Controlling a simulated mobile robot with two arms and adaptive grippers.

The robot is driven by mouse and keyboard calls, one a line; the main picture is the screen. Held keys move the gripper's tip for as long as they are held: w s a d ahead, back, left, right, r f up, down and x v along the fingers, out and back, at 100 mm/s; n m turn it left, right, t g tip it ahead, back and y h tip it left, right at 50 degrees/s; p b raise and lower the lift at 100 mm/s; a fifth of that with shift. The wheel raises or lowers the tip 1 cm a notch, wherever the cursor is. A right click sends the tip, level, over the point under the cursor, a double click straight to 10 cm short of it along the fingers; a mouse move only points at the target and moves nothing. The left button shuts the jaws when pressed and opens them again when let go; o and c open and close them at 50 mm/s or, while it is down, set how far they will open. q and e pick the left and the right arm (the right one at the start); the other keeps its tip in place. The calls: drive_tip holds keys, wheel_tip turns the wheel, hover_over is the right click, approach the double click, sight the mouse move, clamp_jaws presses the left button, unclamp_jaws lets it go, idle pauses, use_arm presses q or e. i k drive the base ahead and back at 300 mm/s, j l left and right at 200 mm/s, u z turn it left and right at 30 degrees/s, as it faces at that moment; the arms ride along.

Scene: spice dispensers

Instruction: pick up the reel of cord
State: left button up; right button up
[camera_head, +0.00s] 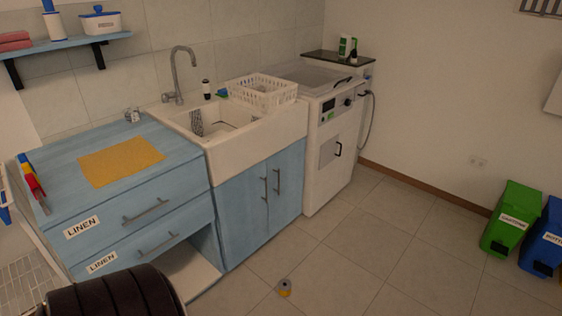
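A small rounded grey and orange-yellow item (285,287) lies on the tiled floor, in front of the sink cabinet and near the bottom of the head view. It may be the reel of cord, but it is too small to tell for sure. Nothing is touching it. Neither of my grippers shows in the head view. A dark ribbed part, likely of my own arm, fills the bottom left corner and hides the floor there.
A blue drawer cabinet (180,203) with a yellow cloth (121,161) stands left. A sink (215,125) with a white basket (262,93) and a white appliance (330,140) follow. Green (510,220) and blue (545,240) bins stand right. The middle floor is clear.

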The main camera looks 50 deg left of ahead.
sight(285, 286)
drive_tip(key=i+j+u, duration=0.2)
drive_tip(key=i, duration=0.25)
drive_tip(key=i+j+u, duration=0.1)
drive_tip(key=i+u, duration=0.15)
drive_tip(key=i, duration=0.15)
